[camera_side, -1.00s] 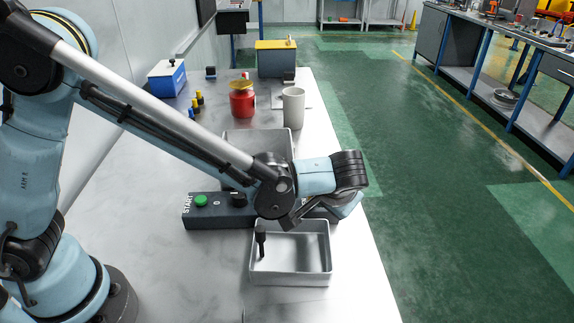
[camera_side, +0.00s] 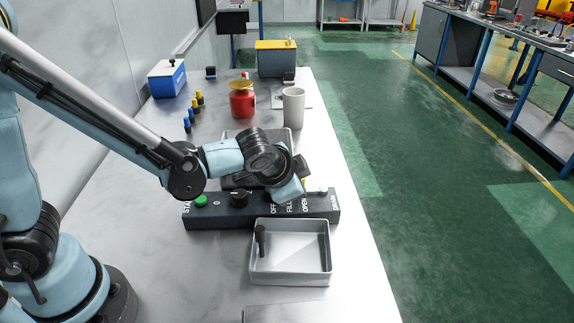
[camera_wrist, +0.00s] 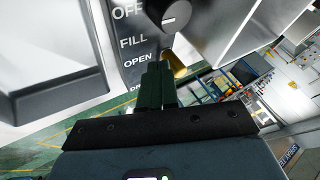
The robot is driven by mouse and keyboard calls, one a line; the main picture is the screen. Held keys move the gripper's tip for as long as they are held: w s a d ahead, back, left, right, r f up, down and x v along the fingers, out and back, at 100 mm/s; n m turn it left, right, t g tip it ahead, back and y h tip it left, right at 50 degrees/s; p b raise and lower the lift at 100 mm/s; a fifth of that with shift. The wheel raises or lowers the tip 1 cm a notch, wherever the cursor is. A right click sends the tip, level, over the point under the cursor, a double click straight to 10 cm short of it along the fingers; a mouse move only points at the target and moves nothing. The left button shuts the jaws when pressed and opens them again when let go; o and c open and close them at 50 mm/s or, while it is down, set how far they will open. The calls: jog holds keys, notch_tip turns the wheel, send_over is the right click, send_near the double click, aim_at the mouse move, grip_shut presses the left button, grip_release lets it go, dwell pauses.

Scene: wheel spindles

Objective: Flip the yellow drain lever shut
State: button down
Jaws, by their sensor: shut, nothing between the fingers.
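The yellow drain lever (camera_wrist: 177,66) shows in the wrist view just beside my fingertips, partly hidden by them; whether they touch I cannot tell. It lies by the OPEN label of the dark control panel (camera_side: 215,216). In the side view only a small yellow bit of the lever (camera_side: 304,183) shows behind my wrist. My gripper (camera_wrist: 157,68) is shut and empty, its fingers pointing at the panel next to the OPEN label. The lower label is mostly covered by the gripper.
The panel also carries a green button (camera_side: 201,201) and a black knob (camera_side: 238,200). A grey tray (camera_side: 290,279) with a dark piece in it stands in front. Another tray lies behind the panel. A red pot (camera_side: 242,103) and a white mug (camera_side: 293,107) stand farther back.

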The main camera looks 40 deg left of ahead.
jog(key=shift+w+a, duration=0.15)
jog(key=shift+a, duration=0.4)
jog(key=s+d, duration=0.2)
jog(key=s, duration=0.1)
jog(key=shift+s+d, duration=0.1)
jog(key=shift+d, duration=0.25)
jog(key=a+v, duration=0.1)
jog(key=v, duration=0.9)
jog(key=shift+s, duration=0.15)
jog(key=shift+a, duration=0.1)
jog(key=s+a+n+h, duration=0.1)
jog(key=s+a+n, duration=0.1)
jog(key=a+n, duration=0.5)
jog(key=a, duration=0.4)
jog(key=shift+s+a+f, duration=0.2)
jog(key=shift+s+a, duration=0.1)
jog(key=shift+a, duration=0.1)
